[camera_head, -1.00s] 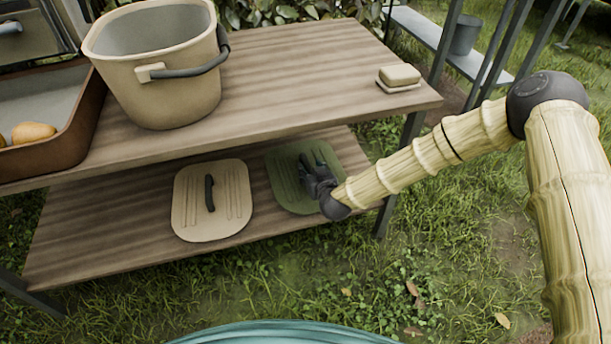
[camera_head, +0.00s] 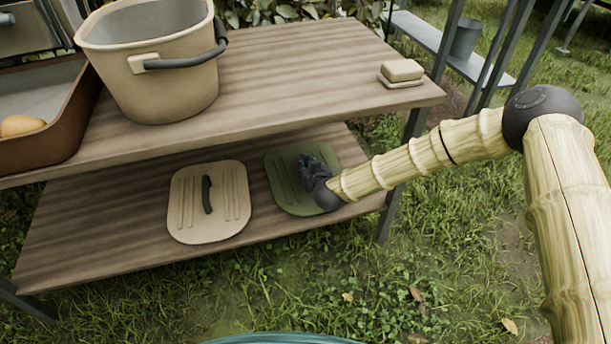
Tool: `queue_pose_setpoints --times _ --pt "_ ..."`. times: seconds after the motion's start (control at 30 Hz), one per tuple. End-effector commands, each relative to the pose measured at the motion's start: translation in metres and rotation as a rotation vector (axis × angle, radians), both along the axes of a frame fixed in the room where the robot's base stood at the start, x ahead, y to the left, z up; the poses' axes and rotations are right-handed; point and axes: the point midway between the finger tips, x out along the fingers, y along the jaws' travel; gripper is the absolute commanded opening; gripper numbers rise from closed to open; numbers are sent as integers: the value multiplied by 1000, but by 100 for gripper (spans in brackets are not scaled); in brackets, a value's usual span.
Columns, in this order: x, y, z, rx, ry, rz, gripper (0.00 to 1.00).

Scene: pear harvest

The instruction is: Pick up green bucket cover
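The green bucket cover (camera_head: 284,178) lies on the lower wooden shelf, right of a beige cover. It is a rounded square with ridges. My gripper (camera_head: 306,163) is over its middle and right part, reaching in from the right under the upper tabletop. The gripper hides the cover's handle. The dark fingers are small and overlap the handle area, so whether they are open or closed around it cannot be told.
The beige cover (camera_head: 184,200) with a dark handle lies on the lower shelf (camera_head: 90,232). The upper tabletop (camera_head: 300,80) overhangs the shelf and bears a beige bucket (camera_head: 165,92), a brown tray (camera_head: 62,135) with an orange-yellow fruit (camera_head: 20,126), and a soap-like block (camera_head: 402,70). A table leg (camera_head: 395,190) stands under my arm.

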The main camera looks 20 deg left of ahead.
Motion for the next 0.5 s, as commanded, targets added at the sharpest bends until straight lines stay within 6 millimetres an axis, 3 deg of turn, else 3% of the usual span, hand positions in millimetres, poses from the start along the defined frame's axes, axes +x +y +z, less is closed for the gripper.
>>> queue_pose_setpoints --times 0.5 --pt "0 1 8 0 -1 1 0"
